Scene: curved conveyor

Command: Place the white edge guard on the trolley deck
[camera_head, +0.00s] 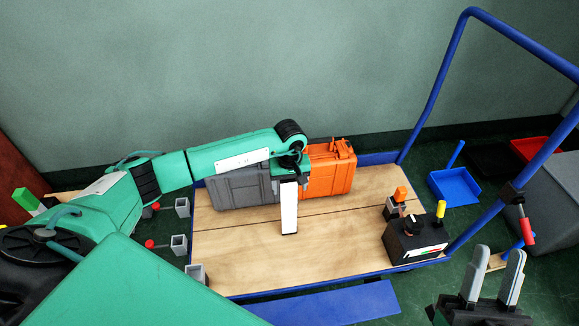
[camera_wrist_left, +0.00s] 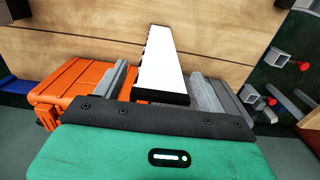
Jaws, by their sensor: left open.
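The white edge guard (camera_head: 289,207) is a white bar with dark ends, over the wooden trolley deck (camera_head: 340,235) in front of the grey and orange cases. In the left wrist view the guard (camera_wrist_left: 162,62) extends outward between the fingers of my left gripper (camera_wrist_left: 161,78), with gaps on both sides. The head view shows my left gripper (camera_head: 290,179) at the guard's back end, open. Contact between the guard's underside and the deck is hard to judge. My right gripper (camera_head: 494,268) is open and empty at the lower right, apart from the deck.
A grey case (camera_head: 235,188) and an orange case (camera_head: 329,172) stand at the deck's back edge. A black box with knobs (camera_head: 416,240) sits at its right end. The blue trolley handle (camera_head: 440,80) rises at the right. The front middle of the deck is clear.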

